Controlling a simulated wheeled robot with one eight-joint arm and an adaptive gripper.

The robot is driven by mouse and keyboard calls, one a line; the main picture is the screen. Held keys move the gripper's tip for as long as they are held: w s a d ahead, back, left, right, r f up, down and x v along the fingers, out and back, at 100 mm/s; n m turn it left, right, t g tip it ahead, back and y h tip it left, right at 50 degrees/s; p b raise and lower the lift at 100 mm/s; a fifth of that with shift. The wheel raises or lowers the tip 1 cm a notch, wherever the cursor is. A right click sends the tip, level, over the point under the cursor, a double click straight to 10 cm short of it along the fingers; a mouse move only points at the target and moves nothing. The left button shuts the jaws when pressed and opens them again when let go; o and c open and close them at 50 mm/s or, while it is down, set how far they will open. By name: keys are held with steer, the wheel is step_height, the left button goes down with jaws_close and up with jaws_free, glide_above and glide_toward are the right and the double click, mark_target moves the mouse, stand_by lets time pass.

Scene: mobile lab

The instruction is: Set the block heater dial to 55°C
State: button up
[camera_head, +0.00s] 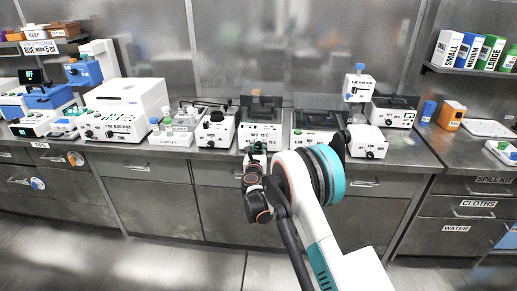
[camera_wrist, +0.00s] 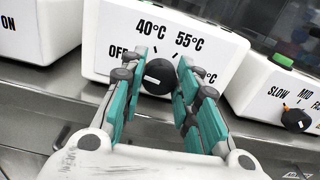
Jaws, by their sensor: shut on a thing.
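The block heater is a white box (camera_wrist: 98,55) whose front carries the labels OFF, 40°C and 55°C, plus one partly hidden label at right. In the head view it is the white unit (camera_head: 260,130) behind my gripper. Its round black dial (camera_wrist: 158,75) sits below the 40°C and 55°C labels. My gripper (camera_wrist: 160,78) has its teal-padded fingers on either side of the dial and is shut on it. In the head view my gripper (camera_head: 257,150) is at the bench's front edge. I cannot tell which label the dial points to.
To the right in the wrist view, a white device (camera_wrist: 275,95) has a green button, a black knob and SLOW and MID labels. To the left, another white device (camera_wrist: 38,30) is marked ON. More instruments line the steel bench (camera_head: 215,160) on both sides.

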steer(key=m, duration=0.5)
steer(key=shift+m, duration=0.3)
steer(key=m, duration=0.5)
steer(key=shift+d, duration=0.1)
steer(key=m, duration=0.6)
steer(key=shift+f, duration=0.1)
steer(key=m, duration=0.5)
steer(key=shift+f, duration=0.1)
steer(key=o, duration=1.1)
steer(key=shift+c, duration=0.2)
